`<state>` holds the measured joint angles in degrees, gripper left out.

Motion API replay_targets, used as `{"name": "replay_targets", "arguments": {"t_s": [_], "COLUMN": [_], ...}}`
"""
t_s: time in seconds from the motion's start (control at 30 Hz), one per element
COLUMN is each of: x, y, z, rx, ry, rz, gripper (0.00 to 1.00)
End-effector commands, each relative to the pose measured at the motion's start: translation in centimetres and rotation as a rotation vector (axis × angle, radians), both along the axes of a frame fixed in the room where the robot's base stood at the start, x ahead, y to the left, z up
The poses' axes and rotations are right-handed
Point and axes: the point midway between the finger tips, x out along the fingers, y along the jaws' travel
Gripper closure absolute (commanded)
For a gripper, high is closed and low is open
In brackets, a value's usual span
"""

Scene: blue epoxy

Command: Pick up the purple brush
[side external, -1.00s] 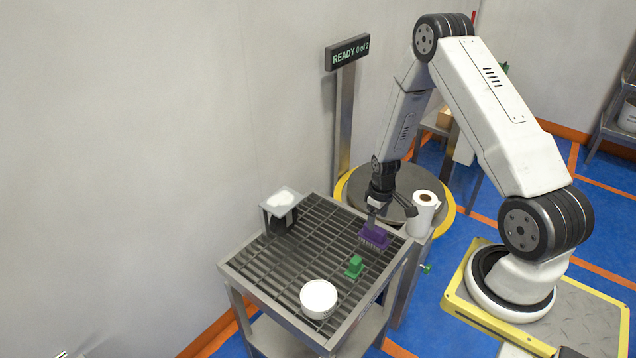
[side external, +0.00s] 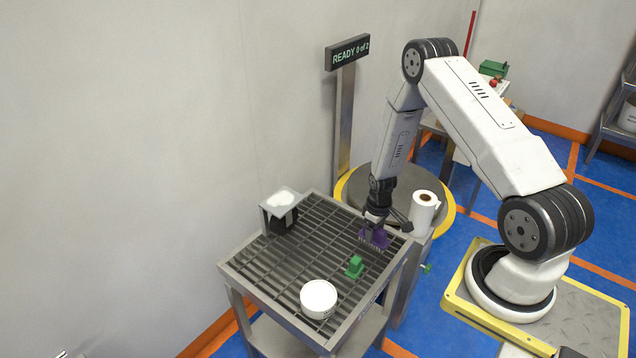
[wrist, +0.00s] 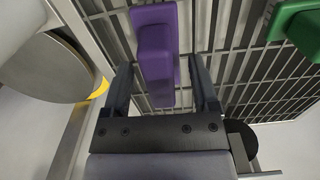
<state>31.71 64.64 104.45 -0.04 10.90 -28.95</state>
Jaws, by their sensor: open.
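The purple brush (side external: 374,238) lies on the slatted grate near the cart's right rear side, partly covered by my gripper in the side view. My gripper (side external: 374,222) is down over it, pointing downward. In the wrist view the brush's purple handle (wrist: 155,50) sits between the two open fingers (wrist: 163,88) of my gripper. A gap shows between the handle and the right finger; the left finger is close beside it. Whether either touches cannot be told.
A green brush (side external: 355,266) lies on the grate in front of the purple one. A white tub (side external: 318,299) stands near the front corner. A black object with a white top (side external: 282,208) is at the left rear. A white paper roll (side external: 423,211) stands just right of the cart.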

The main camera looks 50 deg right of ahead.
Motion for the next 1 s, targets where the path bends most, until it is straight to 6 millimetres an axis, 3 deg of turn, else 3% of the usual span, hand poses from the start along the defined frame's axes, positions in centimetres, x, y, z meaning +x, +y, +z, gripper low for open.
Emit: {"name": "replay_targets", "arguments": {"t_s": [0.33,0.5,0.57,0.6,1.0], "x": [0.00,0.00,0.00,0.00,0.03], "y": [0.00,0.00,0.00,0.00,-0.02], "z": [0.04,0.04,0.04,0.04,0.22], "rx": [0.000,0.000,0.000,0.000,0.000], "ry": [0.000,0.000,0.000,0.000,0.000], "rz": [0.000,0.000,0.000,0.000,0.000], "gripper": [0.24,0.78,0.97,1.00,1.00]}}
